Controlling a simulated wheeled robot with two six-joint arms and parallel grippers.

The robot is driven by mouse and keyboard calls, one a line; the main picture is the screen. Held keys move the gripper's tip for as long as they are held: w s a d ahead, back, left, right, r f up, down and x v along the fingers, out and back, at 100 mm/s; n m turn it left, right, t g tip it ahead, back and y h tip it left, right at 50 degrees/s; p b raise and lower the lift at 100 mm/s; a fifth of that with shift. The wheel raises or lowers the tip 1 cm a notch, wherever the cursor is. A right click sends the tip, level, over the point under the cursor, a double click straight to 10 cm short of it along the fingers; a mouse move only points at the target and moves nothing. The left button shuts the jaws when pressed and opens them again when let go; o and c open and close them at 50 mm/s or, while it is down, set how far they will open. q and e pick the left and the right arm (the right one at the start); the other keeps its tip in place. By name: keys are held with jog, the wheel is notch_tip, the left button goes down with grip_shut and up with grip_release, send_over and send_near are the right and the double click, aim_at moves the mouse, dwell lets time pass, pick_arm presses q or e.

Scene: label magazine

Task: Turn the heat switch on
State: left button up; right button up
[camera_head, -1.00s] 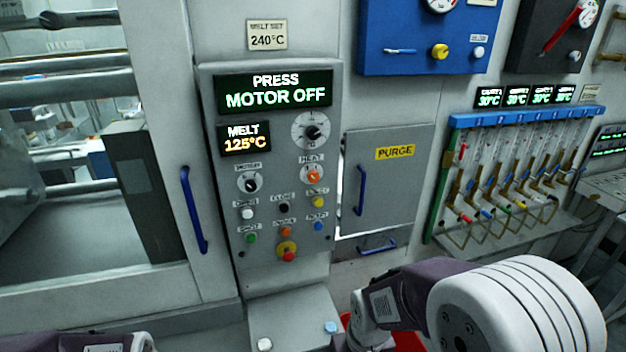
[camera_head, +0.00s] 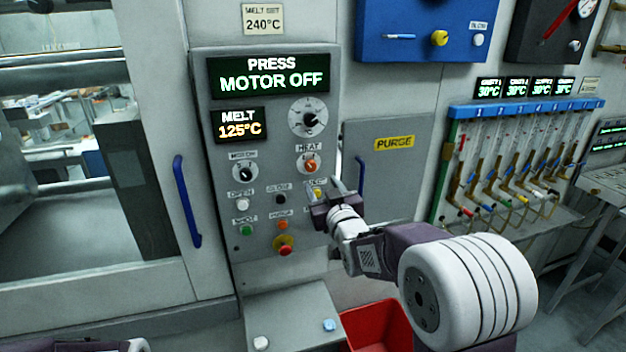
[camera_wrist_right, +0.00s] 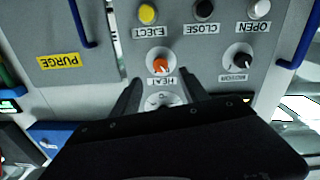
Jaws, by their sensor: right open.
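The heat switch (camera_head: 310,166) is a small orange knob on a white round plate under the HEAT label, on the grey control panel (camera_head: 222,215). I cannot tell clearly which way its pointer is set. In the right wrist view the heat switch (camera_wrist_right: 160,65) appears upside down, just beyond and between the two fingertips. My right gripper (camera_head: 326,188) is open and empty, in front of the panel just below and right of the switch, and apart from it as far as I can tell. Its fingers also show in the right wrist view (camera_wrist_right: 161,84). My left gripper is out of view.
The motor knob (camera_head: 245,173) sits left of the heat switch. Push buttons, including the yellow eject button (camera_head: 317,192), lie below. A blue handle (camera_head: 360,183) on the purge door stands right of the gripper. A red bin (camera_head: 378,325) is below.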

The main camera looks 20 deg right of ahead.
aim_at(312, 168)
jog(key=w+p, duration=0.3)
jog(key=w, duration=0.5)
jog(key=shift+w+r, duration=0.1)
jog(key=shift+r, duration=0.1)
jog(key=shift+w+p, duration=0.3)
jog(key=shift+w, duration=0.05)
jog(key=shift+s+a, duration=0.1)
grip_shut()
